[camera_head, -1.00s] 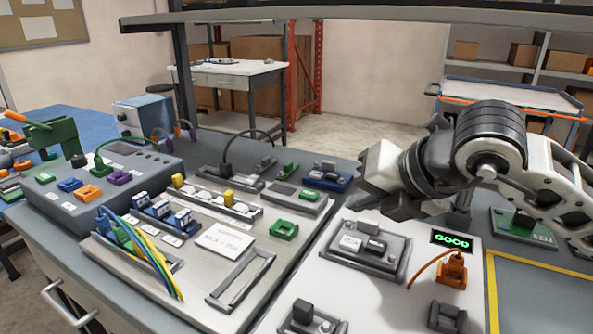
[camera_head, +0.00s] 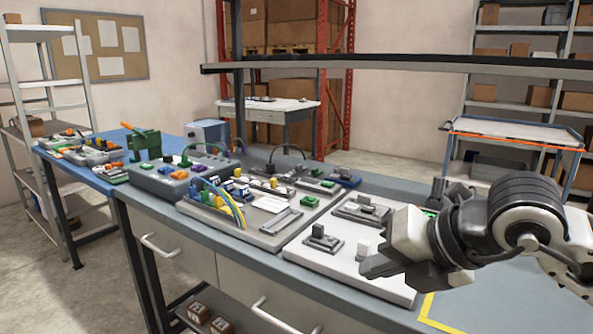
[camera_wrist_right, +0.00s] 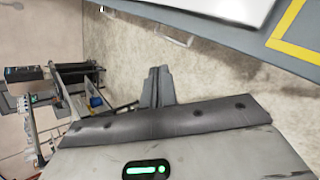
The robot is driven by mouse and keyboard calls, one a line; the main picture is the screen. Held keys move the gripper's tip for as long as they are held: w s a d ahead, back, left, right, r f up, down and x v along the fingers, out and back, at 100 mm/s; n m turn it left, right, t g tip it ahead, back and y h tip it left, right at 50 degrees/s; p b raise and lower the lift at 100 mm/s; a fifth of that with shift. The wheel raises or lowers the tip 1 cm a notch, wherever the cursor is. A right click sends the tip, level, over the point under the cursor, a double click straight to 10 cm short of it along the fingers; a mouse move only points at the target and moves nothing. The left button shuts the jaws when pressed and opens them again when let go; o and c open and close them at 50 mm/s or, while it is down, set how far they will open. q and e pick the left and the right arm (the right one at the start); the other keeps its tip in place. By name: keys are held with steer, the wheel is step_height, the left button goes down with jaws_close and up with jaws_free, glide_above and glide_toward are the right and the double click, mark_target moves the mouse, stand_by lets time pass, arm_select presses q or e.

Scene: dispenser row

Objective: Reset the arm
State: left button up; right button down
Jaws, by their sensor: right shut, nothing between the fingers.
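My right arm comes in from the right in the head view. Its gripper (camera_head: 377,264) is shut and empty, over the front part of the white panel (camera_head: 312,263) on the bench. The dark fingers also show closed together in the right wrist view (camera_wrist_right: 157,88), with pale floor behind them. The gripper and wrist hide part of the panel and what stands on its right side. I cannot tell its exact height above the panel. My left arm and gripper are not in view.
A dark shelf beam (camera_head: 420,63) crosses above the bench. A blue-framed cart (camera_head: 510,132) stands behind. Floor is open at front left.

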steer(key=s+a+g+y, duration=0.6)
steer(key=s+a+y, duration=0.2)
steer(key=a+y, duration=0.3)
steer(key=w+d+f+m+t+h, duration=0.3)
steer(key=d+f+m+t+h, duration=0.25)
steer(key=m+t, duration=0.55)
steer(key=w+d+f+m+t+h, duration=0.35)
steer(key=d+f+m+t, duration=0.2)
steer(key=m, duration=0.95)
steer(key=s+d+f+m+g+h, duration=0.1)
steer(key=s+f+m+g+h, duration=0.1)
steer(key=s+f, duration=0.4)
steer(key=s+d+f+m+g+h+p, duration=0.1)
steer(key=s+f, duration=0.5)
steer(key=f, duration=0.7)
steer(key=d+m+g+h, duration=0.1)
steer(key=m+g+h, duration=0.1)
steer(key=m+g, duration=0.1)
steer(key=shift+f, duration=0.2)
